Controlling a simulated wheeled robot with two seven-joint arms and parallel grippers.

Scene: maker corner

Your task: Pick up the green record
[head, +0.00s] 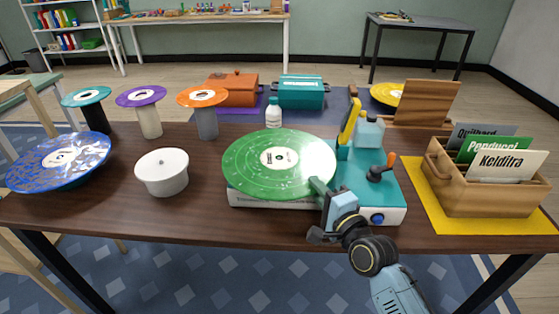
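The green record (262,159) with a pale centre label lies flat at the turntable (378,199), covering its left half and reaching slightly past its left and front edges. I cannot tell whether it rests on the platter or sits a little above it. My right gripper (319,186) is at the record's front right edge, with a finger overlapping the rim. The other finger is hidden, so its grip on the rim is unclear. My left gripper is out of view.
The yellow tonearm (350,121) and an orange-topped knob (380,168) stand right of the record. A white round pot (162,172) and blue record (59,160) are left. A wooden crate of sleeves (477,197) is right. A white bottle (273,113) stands behind.

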